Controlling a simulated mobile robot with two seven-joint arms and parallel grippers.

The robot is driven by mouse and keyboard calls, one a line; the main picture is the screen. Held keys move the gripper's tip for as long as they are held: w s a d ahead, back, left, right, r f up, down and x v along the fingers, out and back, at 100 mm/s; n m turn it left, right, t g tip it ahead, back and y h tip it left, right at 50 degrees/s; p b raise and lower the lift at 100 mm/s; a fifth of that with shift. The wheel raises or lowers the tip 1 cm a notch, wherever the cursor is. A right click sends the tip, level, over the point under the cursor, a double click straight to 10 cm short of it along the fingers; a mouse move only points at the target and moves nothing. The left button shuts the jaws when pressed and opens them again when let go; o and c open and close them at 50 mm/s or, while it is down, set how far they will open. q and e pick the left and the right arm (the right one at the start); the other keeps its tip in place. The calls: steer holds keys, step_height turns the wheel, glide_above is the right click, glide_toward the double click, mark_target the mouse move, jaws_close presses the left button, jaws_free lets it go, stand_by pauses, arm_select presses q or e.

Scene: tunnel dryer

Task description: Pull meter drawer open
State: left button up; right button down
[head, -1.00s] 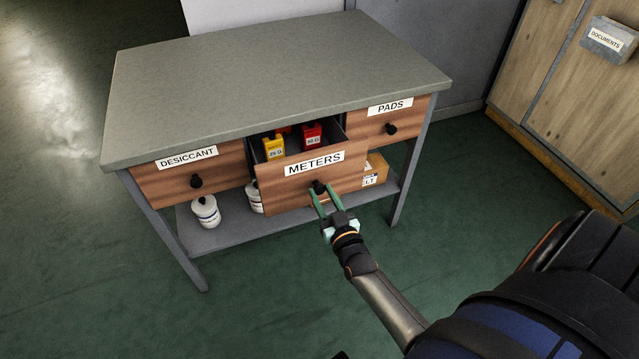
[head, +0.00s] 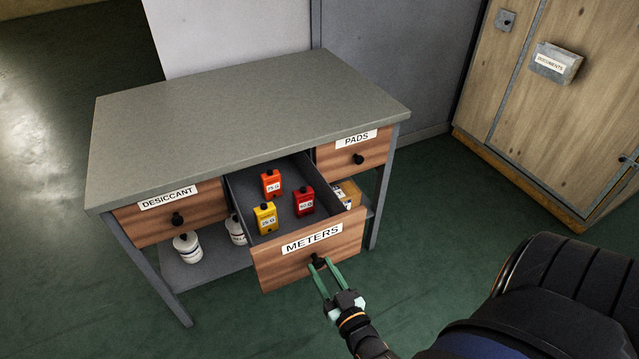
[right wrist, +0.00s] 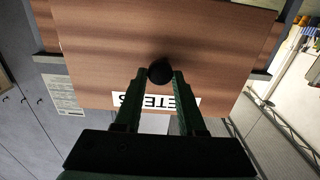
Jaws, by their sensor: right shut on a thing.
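The METERS drawer (head: 291,262) is the middle drawer of the workbench, and in the head view it is pulled well out. Inside it stand an orange meter (head: 271,184), a yellow meter (head: 265,218) and a red meter (head: 303,201). My right gripper (head: 319,268) is shut on the drawer's black knob (head: 317,260). In the right wrist view, the two green fingers flank the knob (right wrist: 160,72), with the drawer front (right wrist: 105,40) behind it. My left gripper is not in view.
The DESICCANT drawer (head: 150,222) and PADS drawer (head: 335,156) are shut. White bottles (head: 187,247) and a carton (head: 347,193) stand on the lower shelf. A wooden cabinet with a documents holder (head: 556,63) is at right. The bench top (head: 245,120) is bare.

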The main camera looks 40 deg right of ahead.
steer(key=shift+s+a, duration=0.1)
steer(key=shift+s, duration=0.2)
steer(key=c, duration=0.5)
jaws_free()
steer(key=shift+s, duration=0.1)
